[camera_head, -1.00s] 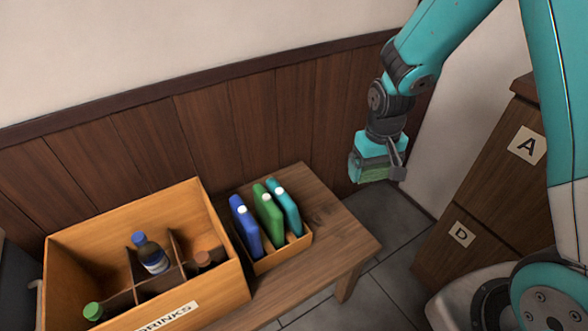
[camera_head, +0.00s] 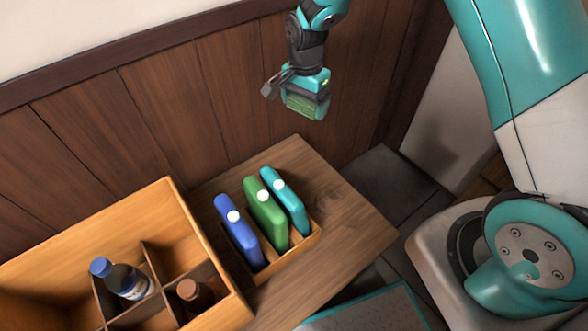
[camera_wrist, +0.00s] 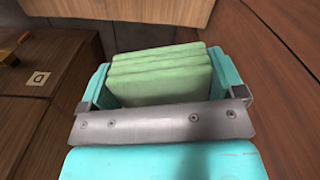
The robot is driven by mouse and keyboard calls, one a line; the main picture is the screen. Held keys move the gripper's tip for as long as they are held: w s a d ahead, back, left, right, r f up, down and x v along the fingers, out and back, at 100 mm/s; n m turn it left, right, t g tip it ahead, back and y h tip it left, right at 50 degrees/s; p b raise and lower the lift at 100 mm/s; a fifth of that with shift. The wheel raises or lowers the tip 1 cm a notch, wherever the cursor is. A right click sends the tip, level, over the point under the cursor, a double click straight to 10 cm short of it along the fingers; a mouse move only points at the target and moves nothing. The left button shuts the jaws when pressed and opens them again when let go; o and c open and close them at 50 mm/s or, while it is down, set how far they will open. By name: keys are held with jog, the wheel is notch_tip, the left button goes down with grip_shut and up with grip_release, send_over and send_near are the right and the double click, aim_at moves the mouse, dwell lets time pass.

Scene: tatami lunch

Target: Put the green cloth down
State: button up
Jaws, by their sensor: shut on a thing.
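The green cloth (camera_wrist: 160,76) looks like a folded stack of several layers. In the wrist view it sits between the jaws of my gripper (camera_wrist: 163,95), which is shut on it. In the head view my gripper (camera_head: 304,100) is at the top middle, in the air in front of the wood-panelled wall. The cloth (camera_head: 302,106) shows there as a pale green patch at its lower end. The gripper is above and beyond the wooden bench (camera_head: 350,228), apart from it.
A small wooden holder (camera_head: 290,255) on the bench holds a blue, a green and a teal upright item. A larger divided wooden crate (camera_head: 222,290) with bottles stands to its left. The bench's right part is clear. A teal-edged panel (camera_head: 370,305) lies at the bottom.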

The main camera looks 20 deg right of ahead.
aim_at(292, 164)
jog(key=shift+w+a+f+m+b, duration=0.25)
jog(key=shift+w+a+f+m, duration=0.15)
jog(key=shift+a+f+m, duration=0.15)
jog(key=shift+w+a+f+m+b, duration=0.25)
jog(key=shift+w+a+f+m, duration=0.15)
jog(key=shift+a+m, duration=0.2)
jog(key=shift+a+f+m, duration=0.15)
jog(key=shift+f+m, duration=0.15)
jog(key=shift+m, duration=0.05)
notch_tip(292, 164, down, 20)
jog(key=b, duration=0.3)
jog(key=shift+w+r+b, duration=0.1)
jog(key=shift+r+b, duration=0.15)
jog(key=shift+b, duration=0.15)
jog(key=shift+f, duration=0.15)
jog(key=o, duration=0.9)
